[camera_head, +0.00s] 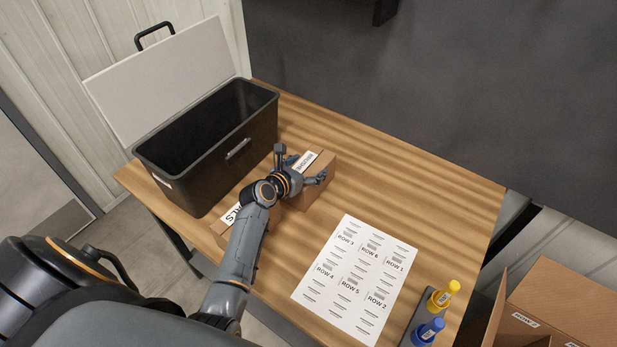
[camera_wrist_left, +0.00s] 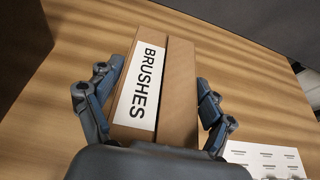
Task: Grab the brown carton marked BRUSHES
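The brown carton marked BRUSHES (camera_wrist_left: 180,90) lies on the wooden table. In the left wrist view its white label faces up and it sits between the two fingers of my left gripper (camera_wrist_left: 158,100). The fingers are spread, one on each side, and a gap shows beside at least part of the carton. In the head view the carton (camera_head: 327,172) is partly hidden by my left gripper (camera_head: 300,167), which is over it. My right gripper is not in view.
A black bin (camera_head: 205,165) with its lid open stands left of the carton. Another brown carton (camera_head: 222,228), its label ending in "ALS", lies nearer me, partly under my arm. A printed sheet (camera_head: 354,280), a yellow bottle (camera_head: 443,295) and a blue bottle (camera_head: 428,331) are to the right. An open cardboard box (camera_head: 560,300) is at lower right.

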